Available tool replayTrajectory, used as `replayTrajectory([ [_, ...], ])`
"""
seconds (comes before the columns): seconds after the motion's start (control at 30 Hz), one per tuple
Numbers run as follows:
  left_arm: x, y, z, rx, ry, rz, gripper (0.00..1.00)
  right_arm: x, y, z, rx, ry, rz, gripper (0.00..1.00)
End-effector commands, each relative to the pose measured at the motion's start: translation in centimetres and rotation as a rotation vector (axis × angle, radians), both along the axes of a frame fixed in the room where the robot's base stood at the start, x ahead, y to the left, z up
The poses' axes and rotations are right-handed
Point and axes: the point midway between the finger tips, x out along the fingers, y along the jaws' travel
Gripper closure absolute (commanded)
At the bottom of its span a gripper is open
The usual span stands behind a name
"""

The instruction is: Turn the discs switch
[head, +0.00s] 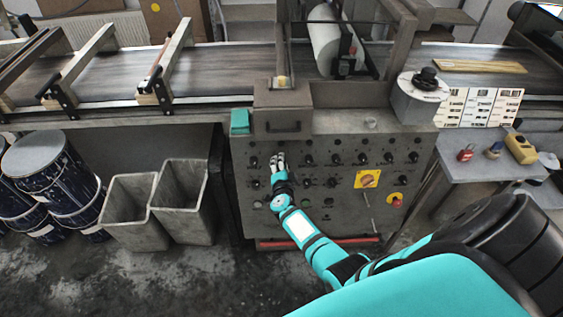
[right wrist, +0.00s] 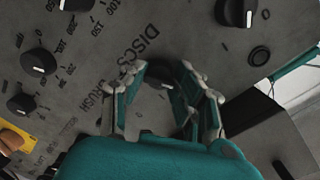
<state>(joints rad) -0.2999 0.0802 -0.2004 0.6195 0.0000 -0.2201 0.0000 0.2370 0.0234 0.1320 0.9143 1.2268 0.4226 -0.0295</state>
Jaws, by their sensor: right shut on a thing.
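The grey control panel (head: 335,210) carries rows of black knobs with printed scales. My right gripper (head: 278,161) is at the upper left of this panel, against its face. In the right wrist view my right gripper (right wrist: 168,88) has its fingers closed around the discs switch (right wrist: 160,76), a dark knob beside the printed word "DISCS". The fingers hide much of this knob, and its pointer direction cannot be read. In the head view the gripper covers it. My left gripper is not in view.
Neighbouring knobs (right wrist: 39,62) sit close around the gripper. The conveyor (head: 235,62) runs behind the panel. Grey bins (head: 130,212) and dark drums (head: 50,170) stand at left.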

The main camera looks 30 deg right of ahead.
Motion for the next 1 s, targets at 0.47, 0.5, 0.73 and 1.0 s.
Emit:
replayTrajectory([
  [0.47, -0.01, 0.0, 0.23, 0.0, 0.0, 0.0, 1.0, -0.08, 0.11, -0.19, -0.029, 0.022, 0.008, 1.0],
  [0.5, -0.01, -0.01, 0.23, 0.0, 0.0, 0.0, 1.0, -0.08, 0.11, -0.19, -0.028, 0.022, 0.008, 1.0],
  [0.73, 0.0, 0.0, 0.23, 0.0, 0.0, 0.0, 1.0, -0.07, 0.09, -0.16, -0.028, 0.021, 0.007, 0.51],
  [1.0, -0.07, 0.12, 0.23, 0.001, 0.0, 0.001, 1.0, -0.04, 0.04, -0.06, -0.028, 0.018, 0.007, 0.48],
])
